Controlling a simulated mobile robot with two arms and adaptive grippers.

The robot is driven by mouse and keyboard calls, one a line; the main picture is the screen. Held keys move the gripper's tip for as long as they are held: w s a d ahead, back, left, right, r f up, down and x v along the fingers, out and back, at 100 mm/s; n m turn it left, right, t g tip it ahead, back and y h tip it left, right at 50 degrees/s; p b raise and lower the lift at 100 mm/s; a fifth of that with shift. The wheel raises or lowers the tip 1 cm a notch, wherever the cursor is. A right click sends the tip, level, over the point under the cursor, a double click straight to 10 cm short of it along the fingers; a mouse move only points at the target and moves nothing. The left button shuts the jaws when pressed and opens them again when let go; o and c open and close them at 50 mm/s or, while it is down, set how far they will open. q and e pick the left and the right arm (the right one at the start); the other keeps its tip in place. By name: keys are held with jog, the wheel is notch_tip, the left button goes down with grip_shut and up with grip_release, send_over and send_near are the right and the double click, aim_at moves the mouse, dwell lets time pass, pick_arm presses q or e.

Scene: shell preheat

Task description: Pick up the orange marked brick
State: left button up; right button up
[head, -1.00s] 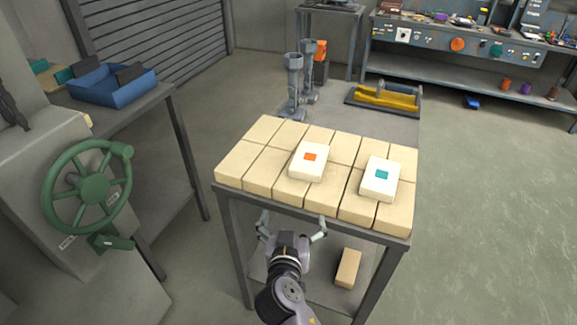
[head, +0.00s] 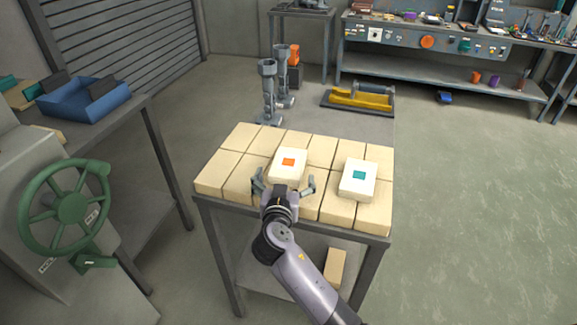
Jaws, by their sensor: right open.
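The orange marked brick (head: 287,165) is a white brick with an orange square on top. It lies on a layer of tan bricks (head: 323,150) on the table. My right gripper (head: 284,180) is open, with one finger near each side of the brick's front end. I cannot tell whether the fingers touch it. The gripper hides part of the tan bricks in front of it. My left gripper is out of view.
A white brick with a teal square (head: 357,180) lies to the right on the same layer. Grey metal cylinders (head: 267,90) and a yellow tool in a grey tray (head: 358,98) stand behind. A green handwheel (head: 68,207) is at the left. A loose tan brick (head: 334,267) lies on the lower shelf.

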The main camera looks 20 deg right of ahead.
aim_at(288, 165)
jog(key=x, duration=0.5)
jog(key=shift+w+d, duration=0.1)
jog(key=shift+c, duration=0.2)
jog(key=shift+c, duration=0.7)
jog(key=c, duration=1.3)
jog(key=shift+c, duration=0.4)
jog(key=shift+r, duration=0.1)
